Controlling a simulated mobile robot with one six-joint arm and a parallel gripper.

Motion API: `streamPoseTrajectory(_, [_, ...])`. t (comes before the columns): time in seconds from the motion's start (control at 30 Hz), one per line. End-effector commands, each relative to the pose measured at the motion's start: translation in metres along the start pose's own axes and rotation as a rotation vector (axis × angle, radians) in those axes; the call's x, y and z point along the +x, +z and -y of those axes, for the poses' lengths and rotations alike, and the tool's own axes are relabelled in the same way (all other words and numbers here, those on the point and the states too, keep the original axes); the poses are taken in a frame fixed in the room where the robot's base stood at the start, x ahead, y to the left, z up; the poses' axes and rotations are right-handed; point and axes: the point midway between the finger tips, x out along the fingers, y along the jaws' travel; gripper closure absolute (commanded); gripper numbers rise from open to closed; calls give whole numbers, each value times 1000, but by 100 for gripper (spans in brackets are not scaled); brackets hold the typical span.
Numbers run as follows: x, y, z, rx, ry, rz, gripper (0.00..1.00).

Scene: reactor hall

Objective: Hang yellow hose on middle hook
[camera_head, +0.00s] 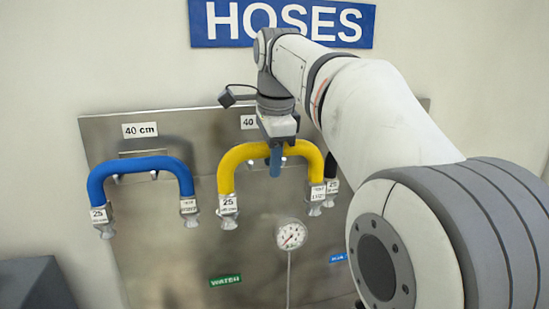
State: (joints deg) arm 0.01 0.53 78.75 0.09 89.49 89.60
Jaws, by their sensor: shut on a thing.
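The yellow hose (237,155) is an upside-down U with metal end fittings and tags. It is in the middle of the steel panel. My gripper (275,160) is shut on the top of its arch from above, with a blue fingertip in front of it. Both ends hang down. A label partly reading "40" (248,122) is above the hose, half covered by my wrist. The middle hook is mostly hidden behind the hose and gripper, so I cannot tell whether the hose rests on it.
A blue hose (141,164) hangs at the left under a "40 cm" label (140,130). A black hose (332,168) is close at the right, mostly hidden by my arm. A round gauge (291,234) is below on the steel panel (180,260).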

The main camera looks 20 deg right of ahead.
Motion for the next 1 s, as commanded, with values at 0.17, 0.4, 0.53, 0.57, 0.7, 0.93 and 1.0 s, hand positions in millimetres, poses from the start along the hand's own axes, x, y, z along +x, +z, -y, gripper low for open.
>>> streamPoseTrajectory(0.17, [2,-1,12,1,-1,0,98])
streamPoseTrajectory(0.4, [7,-1,28,2,-1,0,98])
streamPoseTrajectory(0.53, [9,-1,37,2,-1,0,98])
streamPoseTrajectory(0.57, [10,-1,39,2,-1,0,98])
streamPoseTrajectory(0.7, [12,-2,48,3,-1,0,98])
streamPoseTrajectory(0.93, [16,-2,63,3,0,-1,98])
streamPoseTrajectory(1.0, [17,-2,68,3,-2,-1,98])
